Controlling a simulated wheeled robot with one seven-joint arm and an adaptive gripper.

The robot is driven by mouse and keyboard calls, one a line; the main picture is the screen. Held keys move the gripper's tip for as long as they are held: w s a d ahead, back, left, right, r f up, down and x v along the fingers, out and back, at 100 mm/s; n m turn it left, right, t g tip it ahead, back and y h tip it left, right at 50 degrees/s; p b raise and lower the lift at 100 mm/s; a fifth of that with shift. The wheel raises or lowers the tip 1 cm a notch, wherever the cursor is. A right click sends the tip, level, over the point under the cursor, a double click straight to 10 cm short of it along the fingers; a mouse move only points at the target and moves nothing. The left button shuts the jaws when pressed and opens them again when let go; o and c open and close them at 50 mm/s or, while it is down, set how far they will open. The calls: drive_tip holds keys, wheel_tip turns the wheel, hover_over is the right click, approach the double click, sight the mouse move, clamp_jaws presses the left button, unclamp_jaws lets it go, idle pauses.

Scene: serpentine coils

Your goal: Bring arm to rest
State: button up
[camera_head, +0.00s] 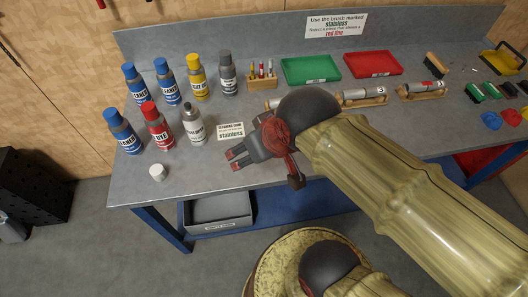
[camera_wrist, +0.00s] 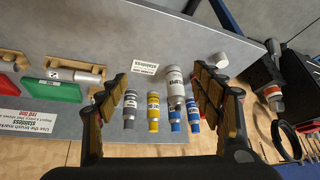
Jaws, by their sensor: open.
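My gripper (camera_head: 233,160) is over the front middle of the grey workbench (camera_head: 185,180), pointing left in the head view. Its fingers are apart and nothing is held between them. In the wrist view my gripper (camera_wrist: 158,85) shows its two fingers spread, with bottles visible beyond the gap. My arm reaches in from the lower right of the head view and covers part of the bench's front right side. The small stainless card (camera_head: 231,130) lies just behind the fingertips. The gripper's height above the bench is hard to tell.
Several spray cans and bottles stand at left, including a red-labelled one (camera_head: 157,126) and a white one (camera_head: 194,124). A white cap (camera_head: 158,173) lies near the front edge. Green (camera_head: 311,69) and red (camera_head: 373,64) trays and metal pieces on wooden stands (camera_head: 422,88) are behind my arm.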

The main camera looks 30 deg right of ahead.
drive_tip(key=shift+s+d+g, duration=0.3)
drive_tip(key=shift+s+d, duration=0.45)
drive_tip(key=shift+s, duration=0.35)
